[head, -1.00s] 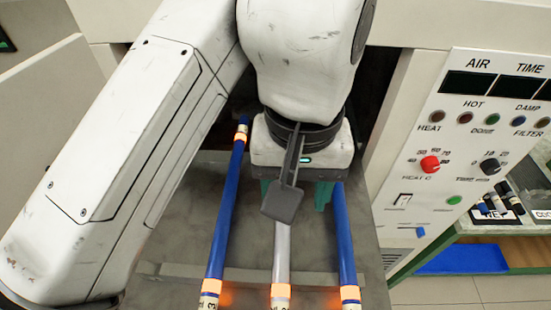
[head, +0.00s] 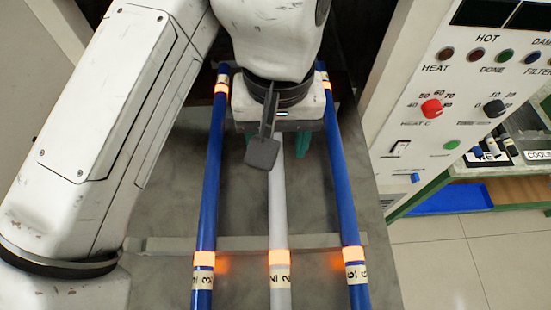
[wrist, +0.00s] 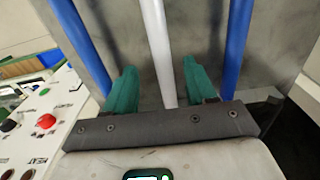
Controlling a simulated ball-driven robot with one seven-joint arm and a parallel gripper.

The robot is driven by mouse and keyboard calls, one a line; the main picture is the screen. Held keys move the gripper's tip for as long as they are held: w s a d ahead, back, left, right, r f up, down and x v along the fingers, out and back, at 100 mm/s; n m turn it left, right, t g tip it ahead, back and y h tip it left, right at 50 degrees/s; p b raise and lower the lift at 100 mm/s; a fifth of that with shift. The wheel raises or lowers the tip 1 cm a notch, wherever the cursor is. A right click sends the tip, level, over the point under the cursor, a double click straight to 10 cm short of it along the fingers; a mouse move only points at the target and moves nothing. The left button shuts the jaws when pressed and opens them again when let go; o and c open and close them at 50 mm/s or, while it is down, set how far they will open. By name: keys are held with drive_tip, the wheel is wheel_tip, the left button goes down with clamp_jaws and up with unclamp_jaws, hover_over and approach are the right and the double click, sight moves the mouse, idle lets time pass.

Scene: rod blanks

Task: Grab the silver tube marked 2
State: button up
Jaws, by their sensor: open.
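The silver tube (head: 278,215) marked 2 lies lengthwise in the middle of the grey surface, with an orange glowing band and a cream label near its close end. Its far part is hidden behind my gripper in the head view. My gripper (head: 284,145) is over the tube with its green fingers pointing down. In the wrist view, my gripper (wrist: 159,75) is open and the silver tube (wrist: 156,40) runs between its two fingers, with a gap on each side. I cannot tell how far above the tube the fingertips are.
A blue tube (head: 210,180) marked 3 lies to the left, and a blue tube (head: 342,180) marked 6 to the right. A low bar (head: 240,243) crosses under the tubes. A control panel (head: 460,90) and a blue tray (head: 450,199) are at the right.

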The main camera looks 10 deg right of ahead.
drive_tip(key=f+b, duration=0.4)
drive_tip(key=shift+w+f, duration=0.2)
drive_tip(key=shift+f, duration=0.1)
drive_tip(key=shift+r, duration=0.1)
clamp_jaws()
